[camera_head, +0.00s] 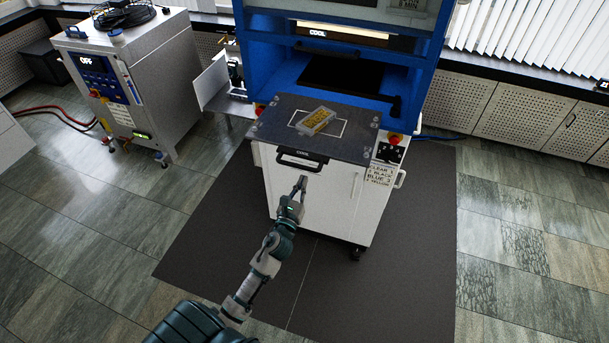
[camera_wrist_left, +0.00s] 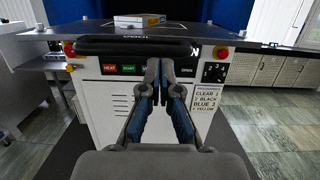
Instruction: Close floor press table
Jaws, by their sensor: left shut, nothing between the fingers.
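The press table (camera_head: 268,124) is a dark flat plate pulled out from the blue press (camera_head: 262,58), above a white cabinet front. A small yellow and grey box-like piece (camera_head: 315,121) lies on the plate inside a white outline. My left gripper (camera_head: 302,180) is shut and empty, just in front of and below the handle. In the left wrist view its fingers (camera_wrist_left: 160,68) point at the handle. My right gripper is out of view.
A grey machine (camera_head: 140,90) with an "OFF" display stands at the left, with red hoses on the floor. Red buttons (camera_head: 394,138) sit beside the table. A dark mat (camera_head: 400,240) covers the clear floor in front. White cabinets (camera_head: 520,115) line the right wall.

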